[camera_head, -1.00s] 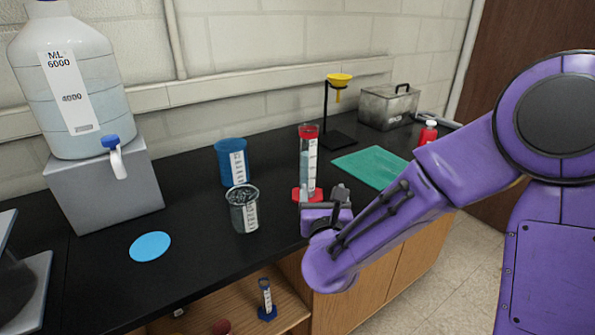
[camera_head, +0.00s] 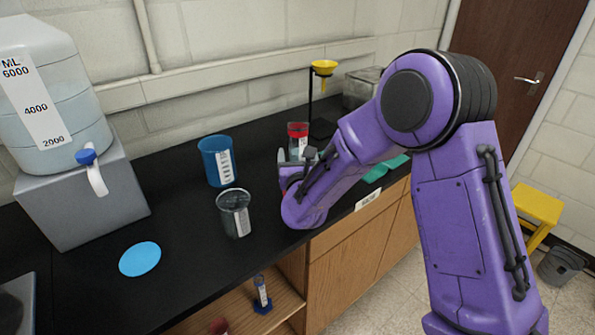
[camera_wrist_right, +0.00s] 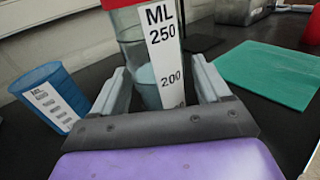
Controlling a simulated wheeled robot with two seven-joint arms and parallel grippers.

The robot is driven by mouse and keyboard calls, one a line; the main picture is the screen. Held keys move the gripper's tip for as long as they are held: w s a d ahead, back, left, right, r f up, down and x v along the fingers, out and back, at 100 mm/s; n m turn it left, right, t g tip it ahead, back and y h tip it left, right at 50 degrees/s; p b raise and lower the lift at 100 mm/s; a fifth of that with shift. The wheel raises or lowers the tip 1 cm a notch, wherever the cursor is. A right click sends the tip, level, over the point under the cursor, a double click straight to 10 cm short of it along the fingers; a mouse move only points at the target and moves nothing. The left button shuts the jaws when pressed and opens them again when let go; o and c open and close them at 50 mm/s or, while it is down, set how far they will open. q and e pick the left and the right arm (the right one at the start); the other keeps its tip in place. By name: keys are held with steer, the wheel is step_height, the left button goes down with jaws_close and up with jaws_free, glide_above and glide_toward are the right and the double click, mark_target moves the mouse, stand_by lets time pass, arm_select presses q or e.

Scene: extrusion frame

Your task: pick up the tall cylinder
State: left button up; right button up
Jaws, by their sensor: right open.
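The tall cylinder (camera_head: 297,138) is clear with a red top rim and a white scale label, and stands upright on the black counter. In the head view my right gripper and arm hide most of it below the rim. In the right wrist view the cylinder (camera_wrist_right: 152,62) stands between the two fingers, its label reading ML 250 and 200. My right gripper (camera_wrist_right: 160,85) is open, with a finger on each side of it; I cannot tell whether either touches. In the head view the right gripper (camera_head: 297,160) is at the cylinder. My left gripper is not in view.
A blue beaker (camera_head: 217,160) and a clear beaker (camera_head: 234,212) stand left of the gripper. A large bottle (camera_head: 50,100) sits on a grey block (camera_head: 85,200). A yellow funnel (camera_head: 323,67) on a stand is behind. A green mat (camera_wrist_right: 265,72) lies to the right.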

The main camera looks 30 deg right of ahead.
steer(key=c, duration=1.3)
jaws_close()
steer(key=shift+r, duration=0.2)
